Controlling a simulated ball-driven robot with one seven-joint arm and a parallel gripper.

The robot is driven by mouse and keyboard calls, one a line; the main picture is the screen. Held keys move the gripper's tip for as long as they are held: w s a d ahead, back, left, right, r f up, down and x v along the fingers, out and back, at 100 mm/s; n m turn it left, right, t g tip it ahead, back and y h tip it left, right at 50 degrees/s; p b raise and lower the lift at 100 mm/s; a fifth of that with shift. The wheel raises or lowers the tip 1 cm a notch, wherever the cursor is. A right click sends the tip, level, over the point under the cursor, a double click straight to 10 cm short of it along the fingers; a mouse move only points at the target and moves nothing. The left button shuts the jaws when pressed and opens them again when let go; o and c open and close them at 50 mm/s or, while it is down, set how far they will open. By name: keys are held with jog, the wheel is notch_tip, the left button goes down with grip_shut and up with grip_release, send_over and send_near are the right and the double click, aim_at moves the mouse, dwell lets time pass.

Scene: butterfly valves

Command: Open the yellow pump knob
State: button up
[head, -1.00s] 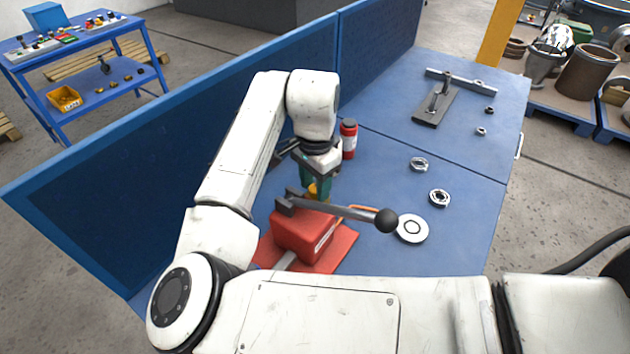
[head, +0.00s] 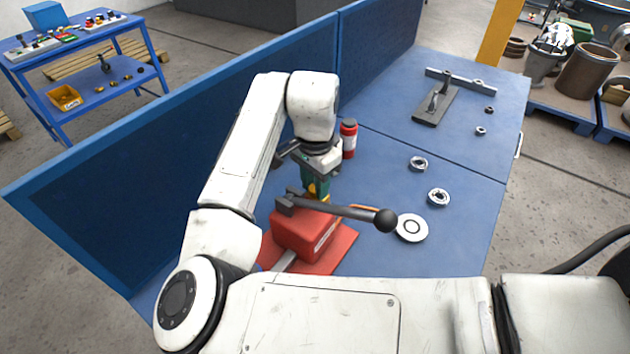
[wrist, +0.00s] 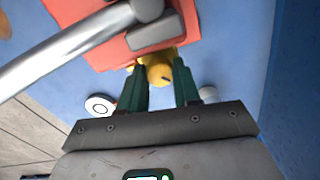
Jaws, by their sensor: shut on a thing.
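The yellow pump knob (wrist: 159,75) sits at the end of the red pump (head: 303,233), beside the base of its lever. In the wrist view it lies between the green fingertips of my gripper (wrist: 161,84). My gripper (head: 315,187) points down behind the lever in the head view and is shut on the knob. Only a little yellow shows there; the lever and the fingers hide the rest. The pump's grey lever (head: 345,209) with a black ball end reaches to the right above the bench.
A red bottle (head: 348,139) stands just behind my gripper. A white disc (head: 412,228) and two metal rings (head: 438,197) lie to the right on the blue bench (head: 385,170). A blue panel (head: 150,185) rises along the left side.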

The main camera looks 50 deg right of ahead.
jog(key=n+p, duration=0.2)
jog(key=n, duration=0.1)
jog(key=shift+r, duration=0.2)
jog(key=shift+f+n+p, duration=0.1)
jog(key=shift+n+p, duration=0.8)
jog(key=shift+n, duration=0.3)
jog(key=o, duration=0.8)
jog(key=shift+c, duration=0.2)
notch_tip(320, 180, up, 11)
jog(key=shift+f, duration=0.15)
